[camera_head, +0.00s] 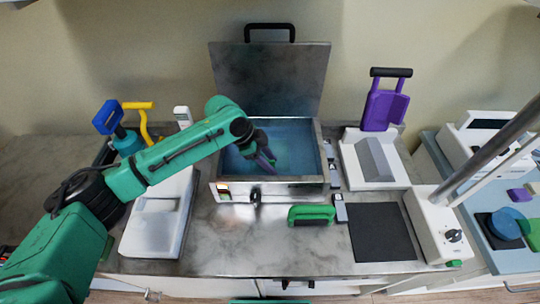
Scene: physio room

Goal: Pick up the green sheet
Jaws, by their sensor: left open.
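An open metal water bath (324,150) stands at the middle of the counter, its lid (270,80) raised behind it. A faint blue-green patch (293,155) inside the bath appears to be the green sheet; its edges are hard to make out. My left gripper (266,165) reaches from the left over the bath's rim, pointing down into it. It is open, with its fingertips over or at the patch; I cannot tell whether they touch it. The gripper hides part of the bath's left interior. My right gripper is out of view.
A green-handled tool (312,214) lies in front of the bath, beside a black mat (381,232). A white device with a purple paddle (385,105) stands right. A white case (158,225) lies left under my arm. Bare counter shows in front of the bath.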

